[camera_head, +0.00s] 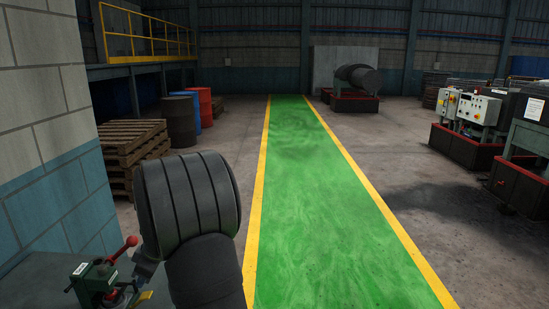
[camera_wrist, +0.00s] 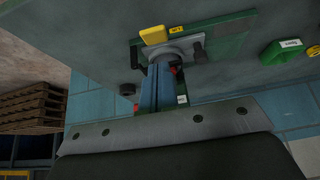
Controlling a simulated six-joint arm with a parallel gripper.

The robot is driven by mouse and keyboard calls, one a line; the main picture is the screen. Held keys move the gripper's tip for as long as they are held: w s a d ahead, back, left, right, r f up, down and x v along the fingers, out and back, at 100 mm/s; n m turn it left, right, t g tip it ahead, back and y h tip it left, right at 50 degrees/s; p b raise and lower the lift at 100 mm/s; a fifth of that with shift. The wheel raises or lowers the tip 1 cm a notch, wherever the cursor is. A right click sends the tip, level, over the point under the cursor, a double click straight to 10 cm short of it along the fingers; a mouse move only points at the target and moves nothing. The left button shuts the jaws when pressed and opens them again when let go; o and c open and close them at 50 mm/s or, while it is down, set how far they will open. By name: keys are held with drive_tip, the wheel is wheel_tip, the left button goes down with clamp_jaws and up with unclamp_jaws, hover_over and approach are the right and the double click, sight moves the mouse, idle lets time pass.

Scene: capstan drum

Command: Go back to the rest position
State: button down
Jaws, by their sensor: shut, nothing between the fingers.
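In the wrist view my gripper (camera_wrist: 163,68) shows as narrow blue-grey fingers, shut and empty. They reach up from a bolted grey plate in front of a green device with a yellow tag (camera_wrist: 152,34). I cannot tell whether the tips touch it. In the head view a green device with a red-knobbed lever (camera_head: 104,280) stands on a grey bench (camera_head: 45,272) at the lower left. My dark ribbed arm is just to its right and hides most of my gripper.
A block wall (camera_head: 50,130) rises close on the left. Wooden pallets (camera_head: 130,145) and several drums stand behind my arm. A green walkway (camera_head: 310,200) with yellow edges runs clear down the middle. Machines with control boxes (camera_head: 470,108) stand at right. A small green labelled block (camera_wrist: 282,50) lies on the bench.

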wheel_tip(320, 180, up, 2)
drive_tip(key=shift+d+r, duration=0.1)
drive_tip(key=shift+r, duration=0.1)
drive_tip(key=shift+d+r, duration=0.35)
drive_tip(key=shift+r, duration=0.25)
drive_tip(key=shift+f, duration=0.1)
